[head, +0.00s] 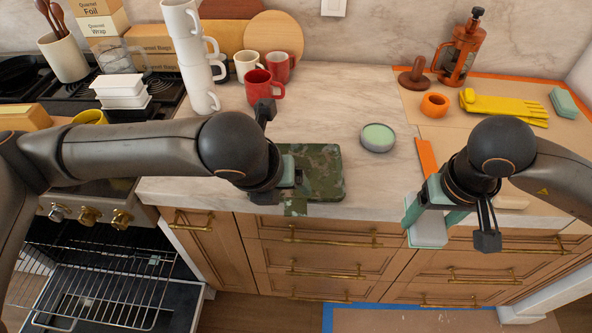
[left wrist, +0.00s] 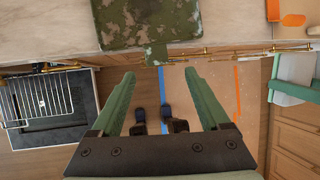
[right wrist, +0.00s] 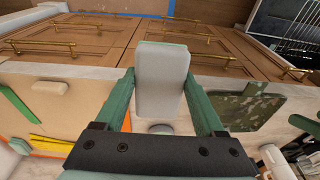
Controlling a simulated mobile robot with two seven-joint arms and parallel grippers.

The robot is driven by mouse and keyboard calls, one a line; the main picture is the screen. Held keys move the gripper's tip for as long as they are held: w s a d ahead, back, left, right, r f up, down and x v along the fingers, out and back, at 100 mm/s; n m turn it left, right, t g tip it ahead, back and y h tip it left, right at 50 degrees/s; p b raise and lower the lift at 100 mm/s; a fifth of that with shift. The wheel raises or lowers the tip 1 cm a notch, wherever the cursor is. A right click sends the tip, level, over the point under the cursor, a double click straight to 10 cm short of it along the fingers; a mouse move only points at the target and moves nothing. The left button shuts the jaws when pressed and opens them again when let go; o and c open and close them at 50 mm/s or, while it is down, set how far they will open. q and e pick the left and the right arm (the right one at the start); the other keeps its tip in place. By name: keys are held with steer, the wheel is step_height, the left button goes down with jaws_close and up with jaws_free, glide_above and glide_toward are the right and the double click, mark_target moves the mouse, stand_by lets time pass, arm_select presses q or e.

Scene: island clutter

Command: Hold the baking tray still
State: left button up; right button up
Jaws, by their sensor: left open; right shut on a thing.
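A flat, square board-like thing mottled green and brown (head: 325,172), apparently the baking tray, lies on the counter by its front edge. A narrow tab (left wrist: 156,54) sticks out over the edge. My left gripper (head: 292,188) is open at the tray's left front; in the left wrist view its fingertips (left wrist: 160,74) are apart, with the tab just beyond the gap and no clear contact. My right gripper (head: 434,214) is shut on a pale block with a green face (head: 428,235), like a sponge, in front of the counter edge. The block fills the gap in the right wrist view (right wrist: 162,80).
A round tin with pale green contents (head: 378,137) stands right of the tray. Red mugs (head: 263,86) and stacked white mugs (head: 200,75) stand behind. Yellow gloves (head: 503,106) and an orange lantern (head: 460,50) are at right. The oven rack (head: 100,275) is out at lower left.

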mark_target(296, 210)
arm_select(q)
steer(key=shift+o, duration=0.4)
steer(key=shift+f, duration=2)
steer(key=shift+x, duration=4.3)
steer(key=shift+a, duration=0.1)
steer(key=c, duration=1.3)
arm_select(e)
steer(key=w+a+r, duration=0.1)
steer(key=w+a, duration=0.7)
steer(key=a, duration=0.4)
steer(key=w+a+r, duration=0.2)
steer(key=w+a, duration=0.7)
steer(key=a, duration=0.2)
steer(key=shift+w+a+g+y, duration=0.25)
steer(key=shift+a+g+y, duration=0.05)
steer(key=shift+a+g, duration=0.1)
steer(key=shift+r, duration=0.1)
